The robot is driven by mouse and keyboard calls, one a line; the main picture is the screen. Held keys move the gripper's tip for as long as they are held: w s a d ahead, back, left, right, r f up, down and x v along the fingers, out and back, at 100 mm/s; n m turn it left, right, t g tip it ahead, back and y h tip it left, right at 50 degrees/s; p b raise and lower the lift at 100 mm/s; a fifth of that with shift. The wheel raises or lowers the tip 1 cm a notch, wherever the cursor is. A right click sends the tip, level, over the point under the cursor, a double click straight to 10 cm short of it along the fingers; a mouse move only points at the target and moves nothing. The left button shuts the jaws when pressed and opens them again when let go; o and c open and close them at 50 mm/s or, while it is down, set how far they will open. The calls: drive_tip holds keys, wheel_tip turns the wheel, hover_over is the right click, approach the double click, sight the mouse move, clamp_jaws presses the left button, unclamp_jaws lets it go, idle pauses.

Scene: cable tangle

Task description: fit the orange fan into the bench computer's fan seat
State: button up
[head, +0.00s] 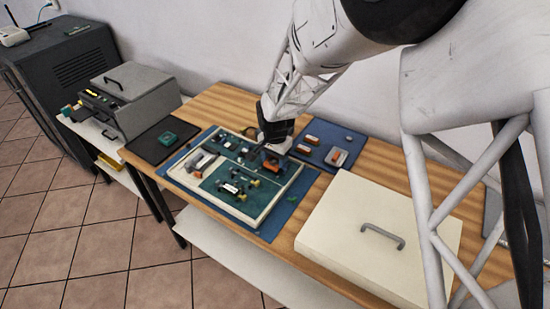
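The bench computer (213,201) is an open, light-rimmed tray with dark green boards and several small parts, lying on a blue mat in mid-table. My gripper (272,152) points down over its far right part. A small orange piece (270,166) shows right below the fingertips. I cannot tell whether it is the orange fan or whether the fingers touch it. The fingers are too small and dark to tell open from shut. Other orange pieces (311,139) lie on the dark blue mat to the right. The fan seat cannot be made out, and my gripper hides part of the tray.
A cream lid or case with a grey handle (382,235) covers the table's right front. A black mat with a green part (167,138) and a grey machine (128,100) stand left.

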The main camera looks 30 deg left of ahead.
drive_tip(key=shift+o, duration=1)
drive_tip(key=shift+r, duration=3.85)
drive_tip(key=shift+r, duration=0.15)
drive_tip(key=shift+r, duration=2.9)
